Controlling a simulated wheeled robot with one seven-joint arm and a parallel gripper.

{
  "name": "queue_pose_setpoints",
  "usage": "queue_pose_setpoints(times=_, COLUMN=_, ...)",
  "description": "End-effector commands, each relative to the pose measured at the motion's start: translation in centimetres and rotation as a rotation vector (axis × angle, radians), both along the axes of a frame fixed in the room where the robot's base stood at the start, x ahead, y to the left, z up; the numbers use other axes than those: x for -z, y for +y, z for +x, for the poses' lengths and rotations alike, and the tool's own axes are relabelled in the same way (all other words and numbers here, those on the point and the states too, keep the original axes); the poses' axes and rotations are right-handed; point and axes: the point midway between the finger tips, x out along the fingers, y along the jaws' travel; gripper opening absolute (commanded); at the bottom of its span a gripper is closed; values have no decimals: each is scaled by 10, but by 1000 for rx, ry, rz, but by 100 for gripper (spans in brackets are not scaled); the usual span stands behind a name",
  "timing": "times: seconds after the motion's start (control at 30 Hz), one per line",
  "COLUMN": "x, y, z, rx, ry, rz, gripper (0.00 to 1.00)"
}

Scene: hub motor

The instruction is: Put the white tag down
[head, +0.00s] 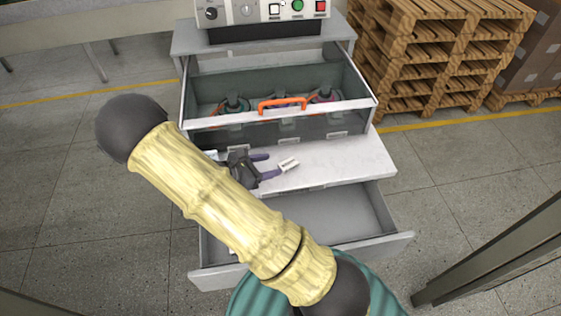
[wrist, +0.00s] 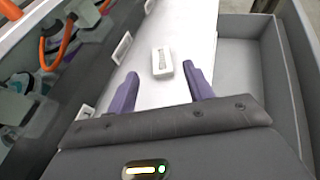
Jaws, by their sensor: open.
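The white tag (wrist: 162,63) is a small pale block with dark print on its face. It lies on the white shelf (wrist: 190,30) just beyond my fingertips in the wrist view. In the head view the tag (head: 289,165) is on the shelf (head: 345,160), at the tip of my gripper. My gripper (wrist: 160,84) has purple fingers spread apart, with nothing between them. In the head view my gripper (head: 272,166) is low over the shelf, and my arm hides part of the shelf's left side.
Above the shelf is a clear-sided drawer with an orange handle (head: 282,104) and several round parts inside. An open, grey drawer (head: 350,212) lies below the shelf. A control panel (head: 265,10) is at the back. Wooden pallets (head: 435,50) stand at right. The shelf's right part is clear.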

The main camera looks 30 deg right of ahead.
Motion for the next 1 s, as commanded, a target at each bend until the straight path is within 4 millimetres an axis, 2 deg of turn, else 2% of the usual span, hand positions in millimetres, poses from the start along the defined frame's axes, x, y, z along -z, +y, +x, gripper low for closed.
queue_pose_setpoints(times=0.1, x=-8, y=19, z=-1, rx=-2, ry=-3, rz=1, gripper=52)
queue_pose_setpoints(times=0.27, x=-13, y=31, z=-3, rx=-1, ry=-1, rz=0, gripper=52)
queue_pose_setpoints(times=0.87, x=-13, y=32, z=-4, rx=4, ry=-1, rz=3, gripper=52)
queue_pose_setpoints(times=1.0, x=-16, y=27, z=-15, rx=74, ry=-30, rz=69, gripper=52)
